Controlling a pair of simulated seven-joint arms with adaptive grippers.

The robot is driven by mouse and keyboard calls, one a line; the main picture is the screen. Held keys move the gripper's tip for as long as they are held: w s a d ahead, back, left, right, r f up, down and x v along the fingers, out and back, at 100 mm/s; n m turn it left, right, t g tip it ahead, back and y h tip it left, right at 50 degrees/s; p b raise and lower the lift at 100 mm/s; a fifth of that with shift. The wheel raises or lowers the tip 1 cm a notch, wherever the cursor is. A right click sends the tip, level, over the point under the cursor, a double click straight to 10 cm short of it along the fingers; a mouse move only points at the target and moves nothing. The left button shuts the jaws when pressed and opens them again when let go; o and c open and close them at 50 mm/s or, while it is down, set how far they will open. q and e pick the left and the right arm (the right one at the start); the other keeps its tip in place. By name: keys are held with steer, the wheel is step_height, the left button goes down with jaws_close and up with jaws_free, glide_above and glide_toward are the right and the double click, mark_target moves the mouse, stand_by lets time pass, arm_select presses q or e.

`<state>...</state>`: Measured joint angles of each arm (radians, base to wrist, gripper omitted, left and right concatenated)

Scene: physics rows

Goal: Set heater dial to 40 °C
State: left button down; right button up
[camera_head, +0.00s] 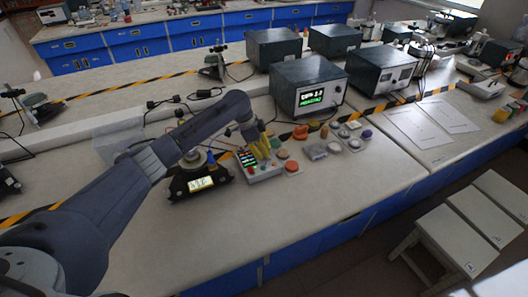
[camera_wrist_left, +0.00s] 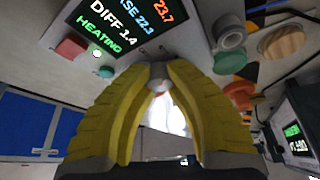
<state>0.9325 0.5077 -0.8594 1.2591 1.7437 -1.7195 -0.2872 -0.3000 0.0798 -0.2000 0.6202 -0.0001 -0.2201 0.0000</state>
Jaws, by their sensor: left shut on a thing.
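The heater control box (camera_head: 268,174) is a small light box on the near bench, with a dark display (camera_head: 246,158) and coloured buttons. My left gripper (camera_head: 262,150), with yellow fingers, comes down onto its top. In the left wrist view the fingertips (camera_wrist_left: 158,72) are closed together on a small dial (camera_wrist_left: 159,86) at the box face; the fingers hide most of it, so its pointer cannot be read. The display (camera_wrist_left: 117,24) there shows 23.7, a line ending 22.3, DIFF 1.4 and HEATING in green. My right gripper is not in view.
A dark hotplate-like device (camera_head: 202,183) stands left of the box. Several small coloured knobs and parts lie to its right, including an orange disc (camera_head: 292,167). A large instrument (camera_head: 308,88) with a lit screen stands behind. The bench front is clear.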

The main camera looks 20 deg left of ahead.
arm_select(q)
steer(key=shift+w+d+r+m, duration=0.1)
steer(key=shift+d+r+m, duration=0.15)
steer(key=shift+m, duration=0.25)
steer(key=shift+d, duration=0.1)
steer(key=c, duration=1.4)
jaws_free()
steer(key=shift+f, duration=0.1)
steer(key=shift+c, duration=0.2)
steer(key=o, duration=0.3)
steer(key=shift+f, duration=0.1)
steer(key=shift+a, duration=0.25)
steer(key=w+v, duration=0.1)
steer(key=v, duration=1.1)
steer(key=shift+s, duration=0.35)
